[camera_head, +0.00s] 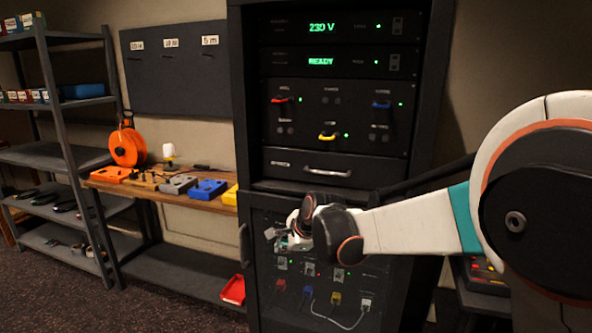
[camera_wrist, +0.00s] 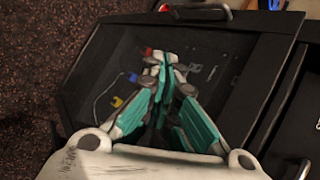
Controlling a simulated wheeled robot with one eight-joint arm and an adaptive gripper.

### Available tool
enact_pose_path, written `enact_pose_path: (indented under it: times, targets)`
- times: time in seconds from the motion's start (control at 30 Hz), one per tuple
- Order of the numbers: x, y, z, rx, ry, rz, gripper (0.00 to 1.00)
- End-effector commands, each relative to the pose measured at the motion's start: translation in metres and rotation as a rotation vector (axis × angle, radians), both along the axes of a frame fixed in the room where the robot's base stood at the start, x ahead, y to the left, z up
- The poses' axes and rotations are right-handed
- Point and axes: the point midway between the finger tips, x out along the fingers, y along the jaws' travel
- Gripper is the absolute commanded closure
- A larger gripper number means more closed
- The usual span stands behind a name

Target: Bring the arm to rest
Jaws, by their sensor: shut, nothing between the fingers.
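My arm reaches in from the right in the head view and ends at my gripper (camera_head: 283,240), in front of the rack's lower glass-like door. In the wrist view my gripper (camera_wrist: 163,68) has teal finger pads drawn together at the tips, shut and empty. The black equipment rack (camera_head: 337,200) stands upright behind it. I cannot tell the exact gap between the fingertips and the rack. Part of the rack's lower section is hidden behind my wrist.
A wooden bench (camera_head: 170,194) with an orange cable reel (camera_head: 127,147) and several coloured boxes stands left of the rack. A dark shelf unit (camera_head: 62,150) is at far left. Floor (camera_head: 110,312) at front left is clear.

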Motion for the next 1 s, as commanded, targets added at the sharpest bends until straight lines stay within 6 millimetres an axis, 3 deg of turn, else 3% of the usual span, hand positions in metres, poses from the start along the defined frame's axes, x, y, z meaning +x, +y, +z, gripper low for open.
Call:
enact_pose_path:
  times: [0.2,0.5,0.73,1.0]
  targets:
    - [-0.058,-0.056,0.041,-0.197,-0.09,0.163,1.0]
    - [-0.146,-0.122,0.071,-0.475,-0.187,0.406,1.0]
    - [-0.217,-0.165,0.074,-0.686,-0.236,0.602,1.0]
    - [-0.298,-0.205,0.057,-0.922,-0.264,0.841,1.0]
